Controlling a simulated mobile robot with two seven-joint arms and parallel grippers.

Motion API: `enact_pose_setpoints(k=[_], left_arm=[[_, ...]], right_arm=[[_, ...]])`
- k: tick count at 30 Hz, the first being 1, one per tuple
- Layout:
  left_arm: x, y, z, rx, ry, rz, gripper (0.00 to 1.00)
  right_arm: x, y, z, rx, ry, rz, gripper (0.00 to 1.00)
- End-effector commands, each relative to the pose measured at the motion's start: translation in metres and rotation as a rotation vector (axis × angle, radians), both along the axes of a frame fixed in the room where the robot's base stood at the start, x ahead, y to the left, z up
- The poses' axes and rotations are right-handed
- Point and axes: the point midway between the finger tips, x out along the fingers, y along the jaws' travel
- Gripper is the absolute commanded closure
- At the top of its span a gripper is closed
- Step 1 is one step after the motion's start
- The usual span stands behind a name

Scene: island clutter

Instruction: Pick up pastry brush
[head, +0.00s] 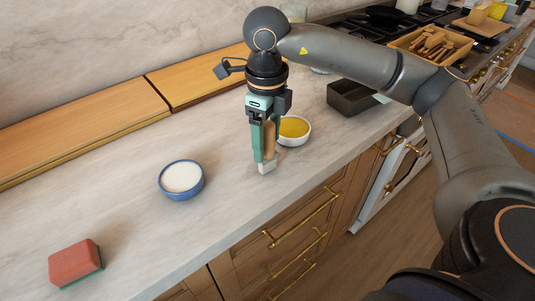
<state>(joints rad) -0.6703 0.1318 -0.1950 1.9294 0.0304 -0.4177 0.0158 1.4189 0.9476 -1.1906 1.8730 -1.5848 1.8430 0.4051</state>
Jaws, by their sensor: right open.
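The pastry brush (269,140) is in the head view near the counter's front edge. It has a tan wooden handle and what looks like a pale end towards the counter edge. My right gripper (264,157) points down over the brush. Its teal fingers are open around or just beside the handle and partly hide it. I cannot tell whether a finger touches the brush. My left gripper is not in view.
A white bowl with yellow contents (293,129) stands close right of the gripper. A blue bowl with white contents (181,179) and a red sponge (75,262) lie to the left. A dark box (352,97) and a utensil tray (433,46) are at the right.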

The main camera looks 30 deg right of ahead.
Motion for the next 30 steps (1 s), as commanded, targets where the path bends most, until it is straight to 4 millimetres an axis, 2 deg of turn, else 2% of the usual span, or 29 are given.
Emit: enact_pose_setpoints(k=[2,21,30], left_arm=[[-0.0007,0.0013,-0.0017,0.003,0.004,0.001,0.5],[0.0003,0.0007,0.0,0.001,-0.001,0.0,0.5],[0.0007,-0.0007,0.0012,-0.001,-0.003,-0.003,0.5]], right_arm=[[0.0,0.0,0.0001,0.0,0.0,0.0,0.28],[0.0001,0.0,0.0005,0.0,0.0,-0.001,1.0],[0.0002,0.0001,0.0008,0.0,0.0,0.0,1.0]])
